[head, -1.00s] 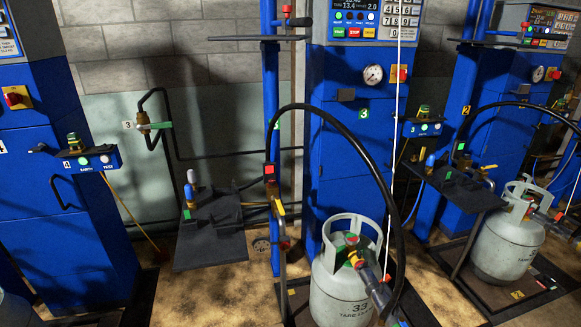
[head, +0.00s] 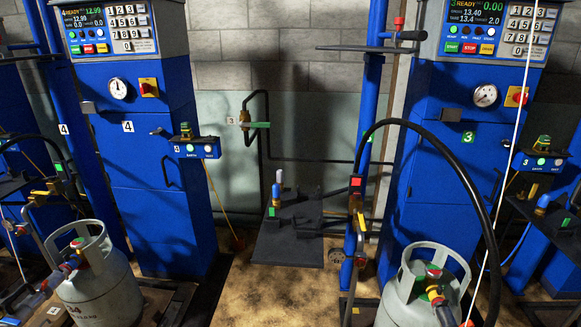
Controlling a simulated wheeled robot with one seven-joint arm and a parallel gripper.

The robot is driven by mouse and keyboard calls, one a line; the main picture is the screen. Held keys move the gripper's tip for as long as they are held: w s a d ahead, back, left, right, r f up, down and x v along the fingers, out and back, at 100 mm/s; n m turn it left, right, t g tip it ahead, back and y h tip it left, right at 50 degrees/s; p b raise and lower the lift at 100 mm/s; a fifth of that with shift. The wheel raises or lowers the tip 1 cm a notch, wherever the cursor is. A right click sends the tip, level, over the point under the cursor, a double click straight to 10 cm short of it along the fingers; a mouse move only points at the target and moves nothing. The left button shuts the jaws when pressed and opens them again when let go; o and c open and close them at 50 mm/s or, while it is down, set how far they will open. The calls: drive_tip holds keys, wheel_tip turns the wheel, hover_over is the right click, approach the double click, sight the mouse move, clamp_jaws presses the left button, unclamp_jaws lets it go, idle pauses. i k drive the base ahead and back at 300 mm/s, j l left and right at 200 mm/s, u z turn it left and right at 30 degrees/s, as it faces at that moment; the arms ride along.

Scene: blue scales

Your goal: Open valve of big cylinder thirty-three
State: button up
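The big grey cylinder thirty-three (head: 392,300) stands upright at the lower right, cut off by the bottom edge. Its number is out of the picture now, but the earlier frame shows 33 on its side. Its valve (head: 433,270) sits inside the open collar, with red and green parts on top. A dark filling head (head: 437,297) is at the valve; I cannot tell whether the valve is open or closed. My gripper is not in view.
A blue scale column (head: 450,170) marked 3 rises behind the cylinder, and a black hose (head: 455,155) arches over it. Another grey cylinder (head: 100,285), marked 34, stands lower left near column 4 (head: 150,190). A dark shelf (head: 290,245) stands between, with bare floor (head: 270,290) in front.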

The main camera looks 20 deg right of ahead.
sight(433, 271)
drive_tip(key=i, duration=0.45)
drive_tip(key=i+z, duration=0.25)
drive_tip(key=i, duration=0.25)
drive_tip(key=i+j+z, duration=0.1)
drive_tip(key=i+z, duration=0.15)
drive_tip(key=i, duration=0.25)
drive_tip(key=z, duration=0.8)
